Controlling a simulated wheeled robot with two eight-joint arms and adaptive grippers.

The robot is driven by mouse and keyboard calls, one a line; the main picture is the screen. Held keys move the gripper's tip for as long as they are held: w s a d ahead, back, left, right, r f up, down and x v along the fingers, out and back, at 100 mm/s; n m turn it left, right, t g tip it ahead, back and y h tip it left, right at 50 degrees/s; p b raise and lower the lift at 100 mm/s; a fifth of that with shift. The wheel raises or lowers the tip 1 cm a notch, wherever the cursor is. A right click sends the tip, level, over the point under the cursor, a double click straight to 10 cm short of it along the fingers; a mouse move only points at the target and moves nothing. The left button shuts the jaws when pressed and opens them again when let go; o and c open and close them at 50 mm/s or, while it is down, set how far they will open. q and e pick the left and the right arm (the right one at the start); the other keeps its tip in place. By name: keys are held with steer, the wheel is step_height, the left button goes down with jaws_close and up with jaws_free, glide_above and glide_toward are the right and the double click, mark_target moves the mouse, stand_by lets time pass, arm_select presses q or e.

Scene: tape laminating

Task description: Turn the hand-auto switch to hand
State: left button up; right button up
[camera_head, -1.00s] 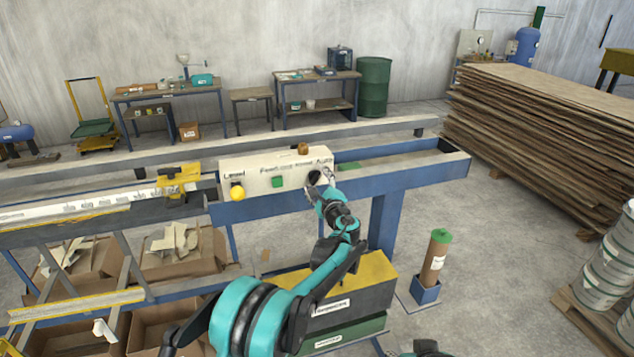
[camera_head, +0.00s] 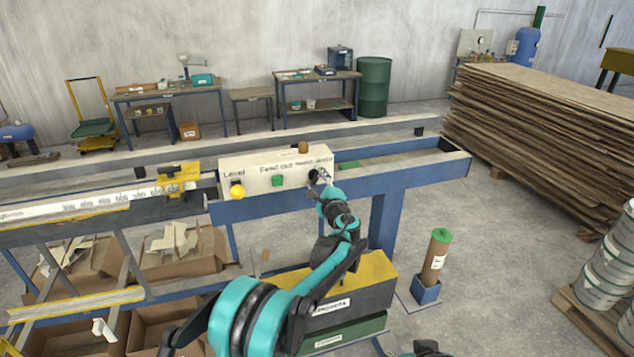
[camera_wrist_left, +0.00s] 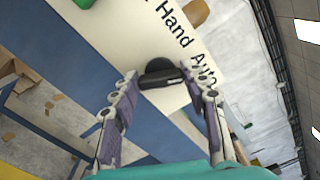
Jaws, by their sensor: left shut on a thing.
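The hand-auto switch is a black knob (camera_wrist_left: 160,72) under the "Hand Auto" lettering on a cream control panel (camera_head: 250,172). In the head view the knob (camera_head: 314,175) is at the panel's right end, partly hidden by my gripper. My left gripper (camera_head: 321,179) is at the knob. In the left wrist view its two fingers (camera_wrist_left: 160,98) stand on either side of the knob. The gripper is shut on the knob; the exact finger contact is hard to see. My right gripper does not show clearly in either view.
A yellow button (camera_head: 237,191) and a green button (camera_head: 277,181) are on the same panel, left of the knob. A brown knob (camera_head: 303,147) sits on top of the panel. The blue frame (camera_head: 420,176) runs under the panel. A brown tube (camera_head: 436,256) stands at right.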

arm_select(q)
steer(key=n+b, duration=0.1)
steer(key=n, duration=0.5)
steer(key=shift+f, duration=0.2)
steer(key=n+b, duration=0.1)
steer(key=n, duration=0.5)
steer(key=shift+f, duration=0.1)
steer(key=shift+n, duration=0.3)
steer(key=o, duration=1.2)
steer(key=shift+c, duration=0.2)
steer(key=v, duration=1.2)
